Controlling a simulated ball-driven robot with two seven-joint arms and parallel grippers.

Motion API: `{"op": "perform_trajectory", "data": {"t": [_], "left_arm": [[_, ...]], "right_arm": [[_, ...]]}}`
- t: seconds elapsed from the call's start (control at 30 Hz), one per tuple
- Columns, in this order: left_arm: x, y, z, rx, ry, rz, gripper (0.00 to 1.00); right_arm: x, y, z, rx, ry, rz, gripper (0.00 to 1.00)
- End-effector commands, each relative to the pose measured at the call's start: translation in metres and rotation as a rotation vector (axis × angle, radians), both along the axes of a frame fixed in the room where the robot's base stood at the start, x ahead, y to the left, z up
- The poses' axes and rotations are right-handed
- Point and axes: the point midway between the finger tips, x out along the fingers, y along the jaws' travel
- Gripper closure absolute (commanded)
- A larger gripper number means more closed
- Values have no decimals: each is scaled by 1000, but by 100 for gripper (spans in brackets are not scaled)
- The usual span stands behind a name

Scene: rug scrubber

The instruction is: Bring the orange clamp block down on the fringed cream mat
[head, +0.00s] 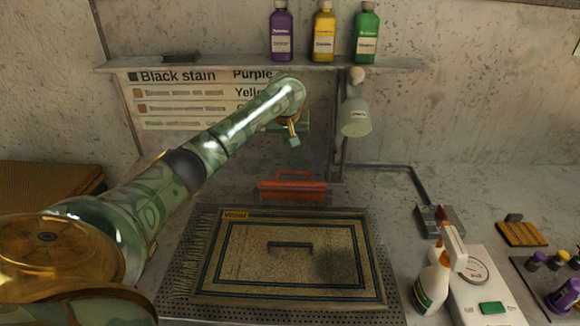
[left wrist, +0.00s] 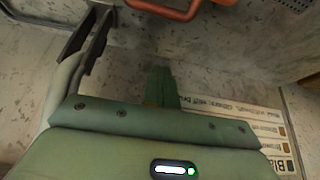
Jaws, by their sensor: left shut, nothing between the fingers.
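The orange clamp block (head: 292,186) sits just behind the far edge of the mat, and an orange bar (left wrist: 165,10) that looks like part of it shows at the top of the left wrist view. The fringed cream mat (head: 215,285) lies flat, with dark border lines, a "Wool" label and fringe on its left side. My left gripper (head: 294,136) is shut and empty. It hangs in the air above and behind the clamp block, in front of the wall, apart from it. Its closed fingers show in the left wrist view (left wrist: 160,88). My right gripper is in neither view.
A dark handle-like bar (head: 290,245) shows at the mat's middle. The perforated tray (head: 172,303) lies under the mat. A spray bottle (head: 437,275) and scale (head: 487,268) stand right. Several bottles, including a yellow one (head: 323,32), stand on the shelf (head: 220,64); a pale lamp (head: 355,117) hangs below.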

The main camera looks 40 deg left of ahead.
Motion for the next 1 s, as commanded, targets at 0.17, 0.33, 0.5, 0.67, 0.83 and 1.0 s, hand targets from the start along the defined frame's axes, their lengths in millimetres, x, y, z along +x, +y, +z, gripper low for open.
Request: {"op": "perform_trajectory", "data": {"t": [0.17,0.33,0.5,0.67,0.83,1.0], "left_arm": [[5,3,-20,-2,4,0,100],[16,12,-50,-1,6,1,100],[29,24,-85,0,7,1,100],[30,26,-98,5,3,-5,100],[15,13,-97,4,1,-3,100],[7,6,-99,3,1,-3,100]], "right_arm": [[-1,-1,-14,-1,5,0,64],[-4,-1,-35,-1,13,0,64],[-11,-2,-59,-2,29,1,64],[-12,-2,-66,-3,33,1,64],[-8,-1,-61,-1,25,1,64],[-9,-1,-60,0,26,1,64]]}}
